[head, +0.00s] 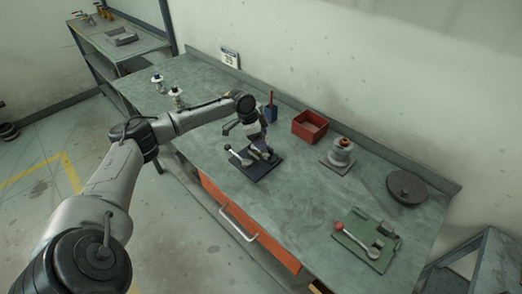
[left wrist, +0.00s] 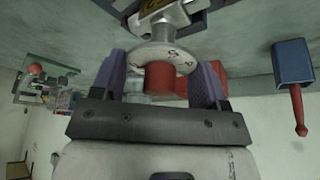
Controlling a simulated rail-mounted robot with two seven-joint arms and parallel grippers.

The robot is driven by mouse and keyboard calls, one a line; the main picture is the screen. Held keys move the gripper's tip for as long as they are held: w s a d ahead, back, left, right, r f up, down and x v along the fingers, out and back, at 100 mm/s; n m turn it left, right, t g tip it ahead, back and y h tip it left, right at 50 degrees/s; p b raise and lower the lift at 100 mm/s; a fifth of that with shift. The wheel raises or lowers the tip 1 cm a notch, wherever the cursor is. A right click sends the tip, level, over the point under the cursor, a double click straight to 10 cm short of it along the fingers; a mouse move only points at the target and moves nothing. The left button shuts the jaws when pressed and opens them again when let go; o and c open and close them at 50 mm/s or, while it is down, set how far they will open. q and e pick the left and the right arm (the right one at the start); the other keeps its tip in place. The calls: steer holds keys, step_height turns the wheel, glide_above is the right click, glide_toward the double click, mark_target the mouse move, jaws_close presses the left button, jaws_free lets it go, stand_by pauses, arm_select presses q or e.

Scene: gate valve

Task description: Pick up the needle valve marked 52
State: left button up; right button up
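In the left wrist view a silver valve body (left wrist: 172,20) with a yellow label hangs into the top edge, its number cut off. Below it is a pale round disc (left wrist: 165,56) with dark marks, and a red knob (left wrist: 159,78). My left gripper (left wrist: 158,88) has its purple fingers on either side of the knob, with gaps beside it; it looks open. In the head view my left gripper (head: 262,147) is low over a dark mat (head: 266,174), partly hiding the valve (head: 240,157) there. My right gripper is out of view.
Two more valves (head: 177,96) stand at the bench's back left. A blue holder (head: 270,113) and a red bin (head: 302,126) are behind the mat. A flanged part (head: 341,152), a dark disc (head: 407,187) and a green plate (head: 350,238) lie to the right.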

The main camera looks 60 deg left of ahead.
arm_select(q)
steer(key=shift+r, duration=0.1)
steer(key=c, duration=1.2)
